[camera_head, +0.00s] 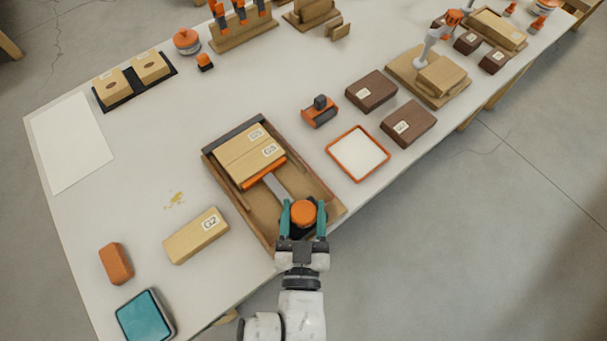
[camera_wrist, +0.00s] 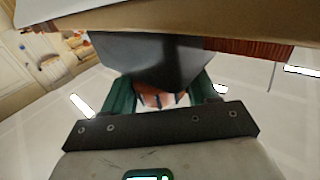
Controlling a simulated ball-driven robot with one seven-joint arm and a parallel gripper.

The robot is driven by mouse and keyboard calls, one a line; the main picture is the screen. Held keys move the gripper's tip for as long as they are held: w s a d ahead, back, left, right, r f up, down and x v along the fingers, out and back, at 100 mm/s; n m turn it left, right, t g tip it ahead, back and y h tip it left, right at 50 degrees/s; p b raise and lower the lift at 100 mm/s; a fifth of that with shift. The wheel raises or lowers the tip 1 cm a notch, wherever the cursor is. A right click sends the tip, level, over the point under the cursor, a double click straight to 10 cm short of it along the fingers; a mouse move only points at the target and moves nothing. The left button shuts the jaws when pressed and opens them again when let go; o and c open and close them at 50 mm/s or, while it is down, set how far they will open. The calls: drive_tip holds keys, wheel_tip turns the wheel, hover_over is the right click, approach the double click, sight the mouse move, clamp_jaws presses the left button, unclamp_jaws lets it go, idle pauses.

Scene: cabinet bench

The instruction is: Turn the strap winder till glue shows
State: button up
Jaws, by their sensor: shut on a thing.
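The strap winder (camera_head: 303,211), with a round orange top, stands at the front end of a wooden tray (camera_head: 328,195). My gripper (camera_head: 303,205) is shut on it, one teal finger on each side. In the wrist view a dark grey block-like part (camera_wrist: 150,62) fills the space before the fingers and hides most of the winder. A grey strap (camera_head: 279,188) runs from the winder to an orange bar (camera_head: 264,172). The bar lies against two tan wooden blocks (camera_head: 250,154), labelled G5 and G8, side by side in the tray. I see no glue at their joint.
An orange-rimmed white tray (camera_head: 357,154) and brown blocks (camera_head: 408,123) stand to the right. The bench's front edge is close to my arm.

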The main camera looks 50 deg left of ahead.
drive_tip(key=o, duration=1)
drive_tip(key=shift+c, duration=0.2)
drive_tip(key=shift+s+d+f, duration=0.1)
drive_tip(key=shift+s+d, duration=0.2)
drive_tip(key=shift+s, duration=0.15)
drive_tip(key=b+v, duration=0.1)
drive_tip(key=v, duration=0.8)
drive_tip(key=shift+s+d+b, duration=0.15)
drive_tip(key=shift+d+b, duration=0.2)
